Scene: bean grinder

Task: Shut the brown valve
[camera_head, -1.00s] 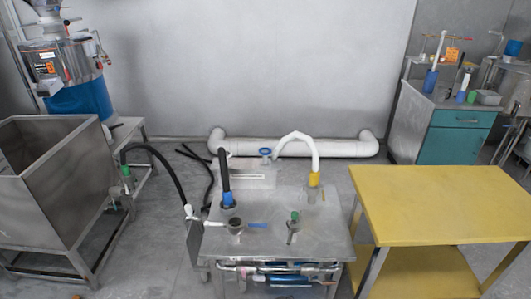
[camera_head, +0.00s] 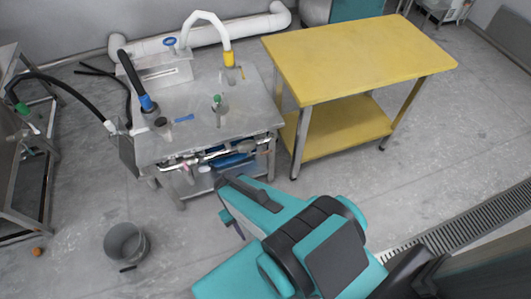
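No clearly brown valve shows on the steel cart (camera_head: 195,105). A small orange-brown round piece (camera_head: 37,252) is low at the far left, by the frame of the left steel tank; I cannot tell whether it is a valve handle. The cart's top bears a blue lever (camera_head: 183,119) and a green-topped fitting (camera_head: 217,98). Pipes and small fittings (camera_head: 200,158) run along its front edge, too small to make out. My gripper (camera_head: 228,203) is in front of the cart at lower centre, apart from the orange-brown piece. Its finger opening is not clear.
A yellow table (camera_head: 355,50) stands right of the cart. A black hose (camera_head: 62,90) links the left tank and the cart. A floor drain (camera_head: 480,222) crosses the right. Floor between bucket and tank is clear.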

